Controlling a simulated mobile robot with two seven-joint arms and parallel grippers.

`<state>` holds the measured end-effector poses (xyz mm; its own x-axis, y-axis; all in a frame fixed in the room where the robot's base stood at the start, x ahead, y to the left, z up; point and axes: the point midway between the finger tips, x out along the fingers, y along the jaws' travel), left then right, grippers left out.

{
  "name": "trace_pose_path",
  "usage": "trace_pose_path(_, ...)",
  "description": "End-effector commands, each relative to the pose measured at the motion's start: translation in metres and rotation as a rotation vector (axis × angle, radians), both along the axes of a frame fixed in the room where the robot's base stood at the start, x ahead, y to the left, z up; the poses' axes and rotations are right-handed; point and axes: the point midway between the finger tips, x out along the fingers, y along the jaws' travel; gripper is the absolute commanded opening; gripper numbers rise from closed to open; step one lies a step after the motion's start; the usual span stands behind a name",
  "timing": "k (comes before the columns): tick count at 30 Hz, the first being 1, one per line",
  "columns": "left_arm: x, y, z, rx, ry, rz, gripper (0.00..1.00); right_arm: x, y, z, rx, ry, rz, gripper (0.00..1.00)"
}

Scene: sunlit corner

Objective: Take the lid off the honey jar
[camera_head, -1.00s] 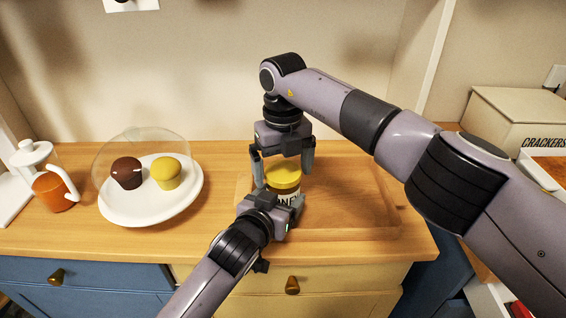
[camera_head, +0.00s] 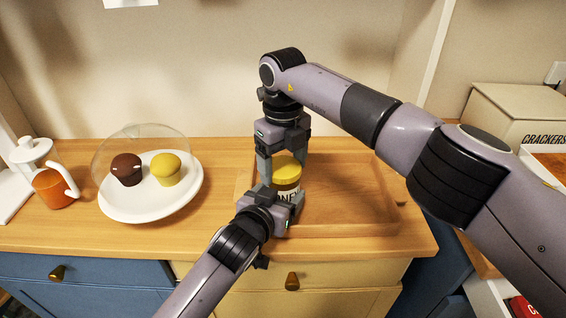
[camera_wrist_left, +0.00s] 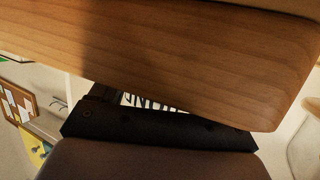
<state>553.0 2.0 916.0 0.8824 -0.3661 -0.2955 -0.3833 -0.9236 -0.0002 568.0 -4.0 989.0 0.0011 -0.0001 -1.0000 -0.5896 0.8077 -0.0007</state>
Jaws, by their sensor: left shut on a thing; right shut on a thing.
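The honey jar (camera_head: 288,190) stands on a wooden tray (camera_head: 350,215), with its yellow lid (camera_head: 287,167) on top. My left gripper (camera_head: 282,203) comes in from the front left and is shut on the jar's body. Part of the jar's lettering (camera_wrist_left: 150,102) shows in the left wrist view beside my dark gripper part. My right gripper (camera_head: 283,165) points down from above, with its fingers on both sides of the lid and shut on it. The lid sits level on the jar, and my left gripper hides the jar's lower part.
A white plate (camera_head: 120,210) with two muffins under a clear dome stands to the left. An orange press pot with a white handle (camera_head: 52,188) is at the far left. A crackers box (camera_head: 510,125) is at the right. The tray's right half is bare.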

Motion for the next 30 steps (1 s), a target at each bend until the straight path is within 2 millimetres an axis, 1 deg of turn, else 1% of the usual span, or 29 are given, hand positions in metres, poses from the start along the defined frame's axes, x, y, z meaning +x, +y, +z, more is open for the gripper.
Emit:
trace_pose_path(11,0.0,0.0,-0.001,0.001,0.002,0.001,0.0,0.0,0.0,0.001,0.0,0.0,-0.002,0.4)
trace_pose_path(30,0.0,0.0,-0.001,0.001,0.002,0.001,0.0,0.0,0.0,0.021,0.001,0.001,-0.002,0.4)
